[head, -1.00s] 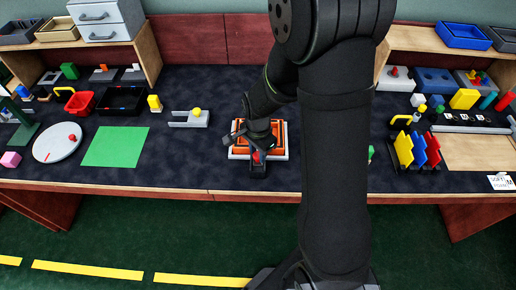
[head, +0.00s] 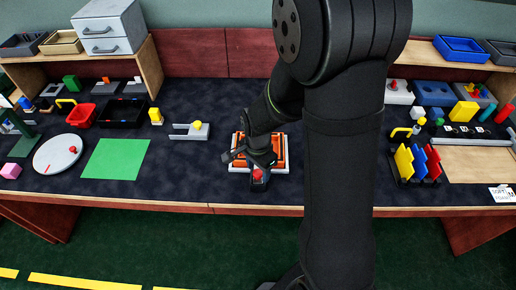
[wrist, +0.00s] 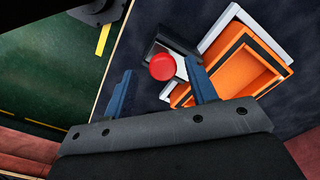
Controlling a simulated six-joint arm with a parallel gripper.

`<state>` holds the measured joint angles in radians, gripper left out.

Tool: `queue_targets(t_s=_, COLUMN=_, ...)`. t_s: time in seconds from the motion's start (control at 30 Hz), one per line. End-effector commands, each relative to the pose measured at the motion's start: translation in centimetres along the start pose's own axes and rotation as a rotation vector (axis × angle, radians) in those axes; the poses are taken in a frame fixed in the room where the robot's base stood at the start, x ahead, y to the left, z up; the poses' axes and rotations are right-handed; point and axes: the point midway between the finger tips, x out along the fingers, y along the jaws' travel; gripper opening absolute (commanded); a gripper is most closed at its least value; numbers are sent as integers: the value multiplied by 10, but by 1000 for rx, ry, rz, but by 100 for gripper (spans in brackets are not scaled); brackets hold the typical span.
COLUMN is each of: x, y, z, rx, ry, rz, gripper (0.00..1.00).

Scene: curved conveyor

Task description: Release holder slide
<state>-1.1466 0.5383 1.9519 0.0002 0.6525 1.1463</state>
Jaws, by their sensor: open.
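The holder is an orange open box in a white frame (head: 284,168); it also shows in the wrist view (wrist: 238,68), at the upper right. A dark slide block with a light top (wrist: 185,62) sticks out from its side. A red round knob (wrist: 162,67) stands on the block, and this knob also shows in the head view (head: 258,174) at the table's front. My gripper (wrist: 161,91) is open, its two blue fingers apart, with the knob ahead of and between the fingertips. Contact cannot be told. In the head view, my gripper (head: 250,158) covers part of the orange box.
A U-shaped grey piece with a yellow ball (head: 198,126) lies left of the holder, and a green mat (head: 115,158) farther left. A rack of coloured plates (head: 418,164) stands to the right. The table's front edge (head: 230,209) is close to the knob.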

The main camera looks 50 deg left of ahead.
Motion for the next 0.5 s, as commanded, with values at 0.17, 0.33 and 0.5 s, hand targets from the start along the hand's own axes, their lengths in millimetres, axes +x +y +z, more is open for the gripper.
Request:
queue_targets(t_s=0.17, x=-32, y=-1, z=0, rx=0, ry=3, rz=-6, gripper=52)
queue_targets(t_s=0.33, x=-68, y=-1, z=0, rx=0, ry=3, rz=-6, gripper=52)
queue_targets(t_s=0.5, x=-106, y=-1, z=0, rx=0, ry=2, rz=-5, gripper=52)
